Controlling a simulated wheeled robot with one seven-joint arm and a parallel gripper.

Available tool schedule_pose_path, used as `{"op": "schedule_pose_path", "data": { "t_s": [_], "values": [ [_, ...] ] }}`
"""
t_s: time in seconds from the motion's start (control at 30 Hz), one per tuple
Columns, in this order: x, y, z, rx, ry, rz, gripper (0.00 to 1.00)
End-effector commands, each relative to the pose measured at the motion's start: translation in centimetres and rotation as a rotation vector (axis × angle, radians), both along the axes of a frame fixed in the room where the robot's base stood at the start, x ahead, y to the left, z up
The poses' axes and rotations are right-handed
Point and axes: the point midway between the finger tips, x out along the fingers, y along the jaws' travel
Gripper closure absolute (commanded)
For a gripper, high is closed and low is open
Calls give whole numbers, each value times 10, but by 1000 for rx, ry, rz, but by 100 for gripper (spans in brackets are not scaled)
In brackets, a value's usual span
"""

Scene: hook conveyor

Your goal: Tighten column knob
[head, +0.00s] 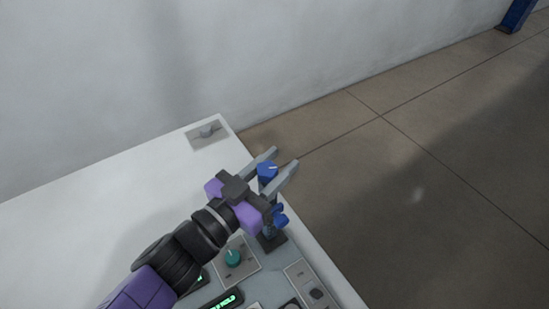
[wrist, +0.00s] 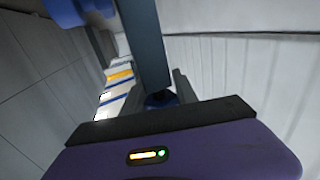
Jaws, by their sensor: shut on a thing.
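A blue column (head: 269,230) stands on a dark foot near the right edge of the white table. A blue knob (head: 267,169) with a white mark is at its top, and a second blue knob (head: 280,216) sticks out lower on its side. My gripper (head: 282,161) comes in from the lower left, with its grey fingers on either side of the top knob and shut on it. The fingertips reach past the knob. In the wrist view a grey-blue post (wrist: 145,45) rises above my purple gripper body, with a dark blue part (wrist: 160,98) at its lower end.
A green knob (head: 233,257) on a panel plate lies below my gripper. A switch plate (head: 317,292) and a lit green display (head: 222,301) are nearby. A grey plate with a handle (head: 208,132) sits at the table's far corner. Open tiled floor lies right of the table.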

Motion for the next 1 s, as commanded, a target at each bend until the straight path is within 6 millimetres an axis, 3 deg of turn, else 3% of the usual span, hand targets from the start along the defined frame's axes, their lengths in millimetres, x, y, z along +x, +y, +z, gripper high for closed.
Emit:
{"op": "schedule_pose_path", "data": {
  "t_s": [0.6, 1.0],
  "values": [
    [-12, -8, -9, 5, 6, -582, 100],
    [-20, -10, -7, 3, 8, -867, 100]
  ]
}}
